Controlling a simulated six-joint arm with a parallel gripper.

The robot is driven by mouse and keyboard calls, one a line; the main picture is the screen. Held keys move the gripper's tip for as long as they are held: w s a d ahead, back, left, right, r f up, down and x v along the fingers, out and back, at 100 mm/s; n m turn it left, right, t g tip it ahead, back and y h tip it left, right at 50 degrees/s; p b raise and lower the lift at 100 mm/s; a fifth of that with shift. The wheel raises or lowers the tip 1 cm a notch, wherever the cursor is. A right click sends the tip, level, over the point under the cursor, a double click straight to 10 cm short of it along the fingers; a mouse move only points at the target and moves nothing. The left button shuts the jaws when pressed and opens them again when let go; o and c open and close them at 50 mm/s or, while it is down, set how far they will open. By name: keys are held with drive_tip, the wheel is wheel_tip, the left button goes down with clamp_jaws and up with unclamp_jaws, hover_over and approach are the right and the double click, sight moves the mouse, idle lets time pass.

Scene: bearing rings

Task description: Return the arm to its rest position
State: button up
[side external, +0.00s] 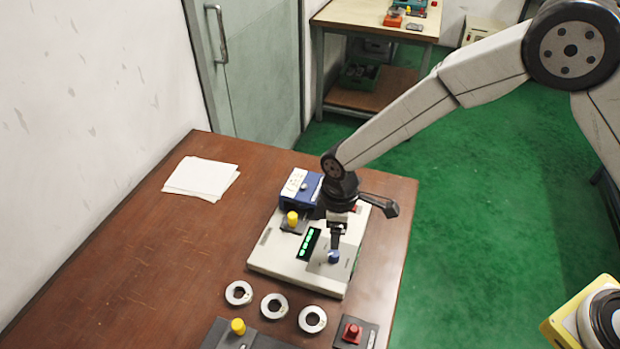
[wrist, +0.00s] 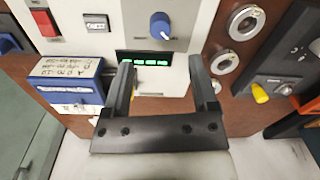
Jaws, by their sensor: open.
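My gripper (side external: 335,243) hangs over the light grey instrument box (side external: 280,260) on the brown table, with its fingers pointing down near the blue knob (side external: 333,257). In the wrist view my gripper (wrist: 163,78) is open, and nothing is between its two fingers. The blue knob also shows in the wrist view (wrist: 160,25), beyond the fingertips. A lit green display (side external: 310,243) is on the box; in the wrist view it lies between the fingertips. In the side view I cannot tell whether the fingers touch the knob.
Three bearing rings (side external: 274,306) lie in a row before the box. A blue box (side external: 300,190) with a labelled top stands behind it. A yellow-knobbed device (side external: 238,327) and a red-button box (side external: 353,333) are at the front.

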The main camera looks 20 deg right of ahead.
drive_tip(key=s+d+r+m+t, duration=0.1)
drive_tip(key=s+d+r+m, duration=0.2)
drive_tip(key=d, duration=0.4)
drive_tip(key=s+d+r+m+t, duration=0.1)
drive_tip(key=s+d+r+m, duration=0.3)
drive_tip(key=d, duration=0.4)
drive_tip(key=s+d+r+m+t, duration=0.1)
drive_tip(key=s+d+r+m, duration=0.3)
drive_tip(key=s+d, duration=0.2)
drive_tip(key=shift+d+r, duration=0.25)
drive_tip(key=shift+d, duration=0.6)
